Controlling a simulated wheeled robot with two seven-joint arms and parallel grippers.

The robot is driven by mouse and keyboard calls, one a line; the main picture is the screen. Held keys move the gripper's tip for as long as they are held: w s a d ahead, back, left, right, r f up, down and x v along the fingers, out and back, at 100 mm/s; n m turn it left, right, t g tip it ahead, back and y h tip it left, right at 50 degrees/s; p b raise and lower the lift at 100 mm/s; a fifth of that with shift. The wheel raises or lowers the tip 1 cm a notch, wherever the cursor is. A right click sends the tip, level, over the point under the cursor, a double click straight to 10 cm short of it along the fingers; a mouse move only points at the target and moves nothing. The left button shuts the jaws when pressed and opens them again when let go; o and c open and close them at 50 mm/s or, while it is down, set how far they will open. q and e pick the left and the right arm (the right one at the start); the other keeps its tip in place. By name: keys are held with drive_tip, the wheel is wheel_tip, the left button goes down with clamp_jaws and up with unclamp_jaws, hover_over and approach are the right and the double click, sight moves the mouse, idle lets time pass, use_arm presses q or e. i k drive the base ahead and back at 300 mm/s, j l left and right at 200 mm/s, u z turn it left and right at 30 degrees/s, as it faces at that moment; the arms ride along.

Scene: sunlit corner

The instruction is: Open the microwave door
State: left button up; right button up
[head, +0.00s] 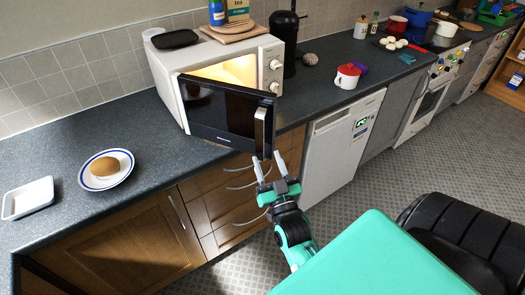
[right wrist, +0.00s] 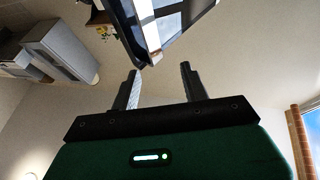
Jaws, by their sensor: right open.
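The white microwave (head: 165,82) stands on the dark counter. Its dark glass door (head: 222,118) is partly open, swung out from its left side, and the lit inside (head: 232,72) shows above it. The pale upright handle (head: 261,130) is at the door's right end. My right gripper (head: 268,160) is open, with its fingertips just below the handle's lower end. In the right wrist view the two fingers (right wrist: 160,70) are apart with nothing between them, and the door's edge and handle (right wrist: 149,25) lie beyond the tips. My left gripper is not in view.
A plate (head: 119,179) with a bread roll and a white tray (head: 28,198) lie on the counter at left. A black tray (head: 176,39) and wooden boards (head: 235,30) rest on the microwave. Drawers with handles (head: 240,186) are below.

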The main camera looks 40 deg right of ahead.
sight(238, 117)
drive_tip(key=i+l+z, duration=0.1)
drive_tip(key=z, duration=0.25)
drive_tip(key=i+l+z, duration=0.1)
drive_tip(key=z, duration=0.3)
